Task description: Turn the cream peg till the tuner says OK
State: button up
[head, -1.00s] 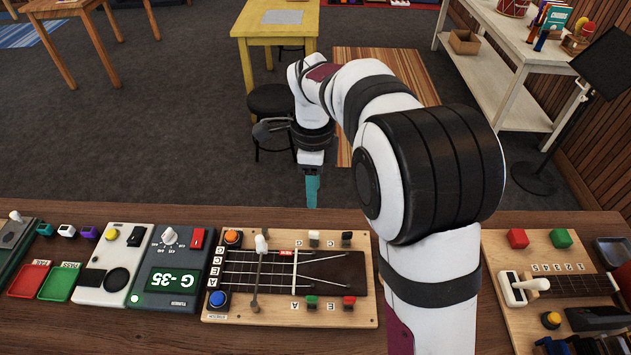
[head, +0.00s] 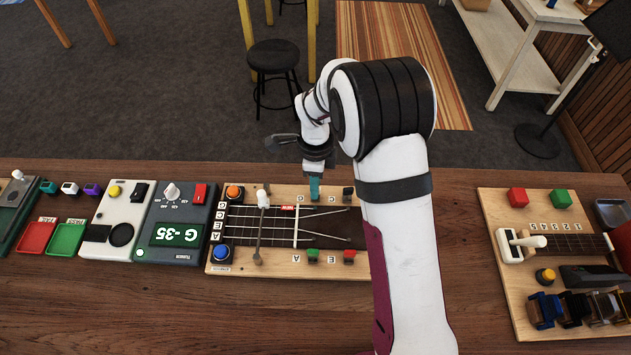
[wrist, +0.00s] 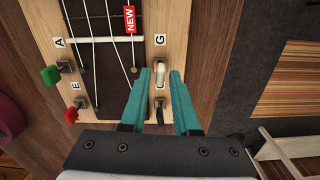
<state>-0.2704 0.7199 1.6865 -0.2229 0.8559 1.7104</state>
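The cream peg (wrist: 160,73) stands at the G label on the wooden string board (head: 230,268). In the wrist view it shows between the teal fingertips of my gripper (wrist: 158,77); I cannot tell whether they touch it. The fingers are apart. A black peg (wrist: 160,108) by the C label lies further back between the fingers. In the head view my gripper (head: 314,189) is at the board's far edge and hides the cream peg. The tuner (head: 180,253), left of the board, reads G -35.
Green (wrist: 50,75) and red (wrist: 71,115) pegs are on the board's other side. A white-handled lever (head: 262,200) crosses the strings. A second board (head: 490,215) stands at the right. Bare bench lies in front.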

grip_shut()
jog(key=n, duration=0.4)
jog(key=shift+n, duration=2.2)
jog(key=shift+o, duration=1.6)
grip_release()
